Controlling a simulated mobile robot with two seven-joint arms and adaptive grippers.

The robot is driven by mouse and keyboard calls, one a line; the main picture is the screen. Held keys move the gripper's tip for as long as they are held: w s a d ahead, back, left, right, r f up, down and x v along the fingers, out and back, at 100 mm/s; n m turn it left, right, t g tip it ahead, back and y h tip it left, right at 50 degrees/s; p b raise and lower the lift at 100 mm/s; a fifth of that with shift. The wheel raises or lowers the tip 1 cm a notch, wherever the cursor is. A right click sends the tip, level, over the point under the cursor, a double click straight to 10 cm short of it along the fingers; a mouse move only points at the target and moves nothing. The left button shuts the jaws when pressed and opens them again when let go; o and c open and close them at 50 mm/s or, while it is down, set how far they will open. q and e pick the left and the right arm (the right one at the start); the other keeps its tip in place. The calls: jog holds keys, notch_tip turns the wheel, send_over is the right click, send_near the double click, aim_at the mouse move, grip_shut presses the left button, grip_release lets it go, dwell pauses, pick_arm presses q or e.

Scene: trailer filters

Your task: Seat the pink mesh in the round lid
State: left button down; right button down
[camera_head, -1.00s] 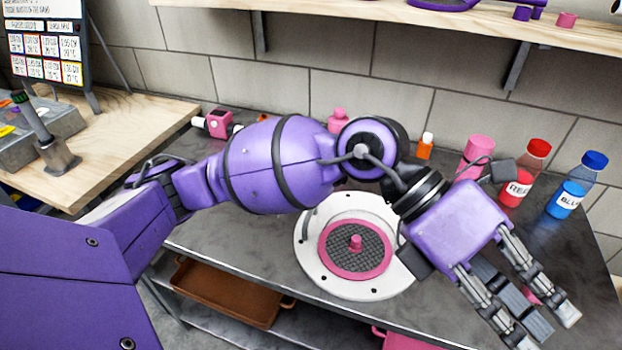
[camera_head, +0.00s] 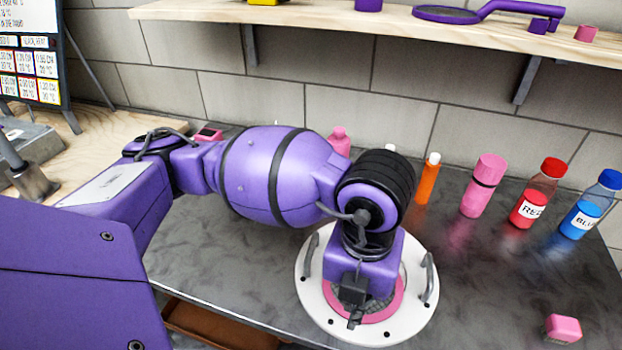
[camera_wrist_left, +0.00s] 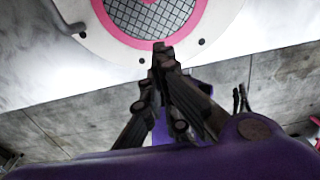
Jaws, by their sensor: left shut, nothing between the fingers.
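The pink mesh (camera_head: 398,300) is a grey mesh disc with a pink rim. It lies inside the white round lid (camera_head: 422,312), which has dark holes around its rim and a grey bar on each side. My right gripper is not in view.
An orange bottle (camera_head: 428,180), a pink bottle (camera_head: 482,188), a red bottle (camera_head: 536,195) and a blue bottle (camera_head: 590,205) stand at the back right. A pink block (camera_head: 562,328) lies at the front right. The table between is clear.

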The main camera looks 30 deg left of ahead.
pick_arm(q)
notch_tip(320, 180, down, 6)
jog(key=shift+s+d+r, duration=0.1)
jog(key=w, duration=0.3)
jog(key=shift+w+a+r, duration=0.1)
jog(key=shift+w+a, duration=0.15)
jog(key=shift+a, duration=0.15)
jog(key=shift+w, duration=0.35)
jog(key=shift+w+a, duration=0.25)
jog(key=shift+w, duration=0.7)
jog(key=shift+w+a, duration=0.25)
jog(key=shift+w, duration=0.65)
jog(key=shift+s, duration=0.15)
